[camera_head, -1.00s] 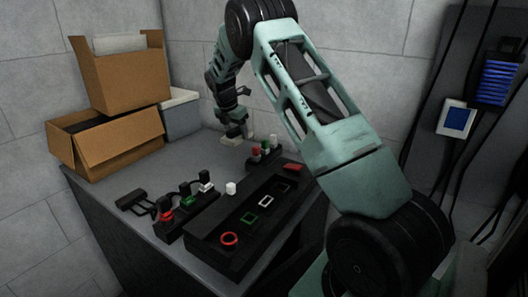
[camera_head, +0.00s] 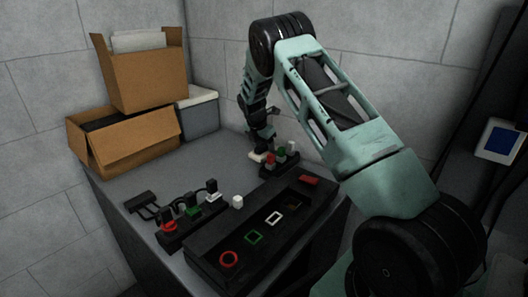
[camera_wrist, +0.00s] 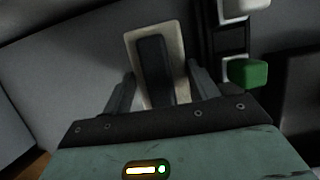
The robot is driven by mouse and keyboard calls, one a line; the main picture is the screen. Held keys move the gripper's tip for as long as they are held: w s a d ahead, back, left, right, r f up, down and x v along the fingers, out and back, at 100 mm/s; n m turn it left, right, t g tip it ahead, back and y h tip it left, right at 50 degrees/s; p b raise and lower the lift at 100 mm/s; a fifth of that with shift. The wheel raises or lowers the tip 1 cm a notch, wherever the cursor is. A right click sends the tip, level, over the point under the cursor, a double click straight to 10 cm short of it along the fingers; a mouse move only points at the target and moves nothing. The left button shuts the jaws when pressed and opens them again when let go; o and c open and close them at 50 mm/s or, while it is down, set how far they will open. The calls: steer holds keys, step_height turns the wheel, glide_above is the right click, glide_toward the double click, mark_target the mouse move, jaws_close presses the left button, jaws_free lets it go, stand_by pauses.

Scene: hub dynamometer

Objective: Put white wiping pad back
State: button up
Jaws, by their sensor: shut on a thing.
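The white wiping pad (camera_wrist: 175,38) is a pale flat slab with a dark upright handle (camera_wrist: 152,68). My gripper (camera_wrist: 163,88) is shut on it, with a finger on each side of the handle. In the head view my gripper (camera_head: 263,146) points down at the far end of the worktop, and the pad (camera_head: 256,156) shows pale beneath it, close to the left of a small rack. I cannot tell whether the pad touches the worktop. My fingertips are partly hidden in the head view.
The small rack (camera_head: 283,165) holds red, green and white blocks; its green block (camera_wrist: 248,73) is right of my gripper. A long black panel (camera_head: 230,268) has coloured outlines. Cardboard boxes (camera_head: 147,80) stand back left. The middle worktop (camera_head: 190,165) is clear.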

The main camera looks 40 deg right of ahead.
steer(key=shift+f, duration=1.2)
steer(key=o, duration=0.8)
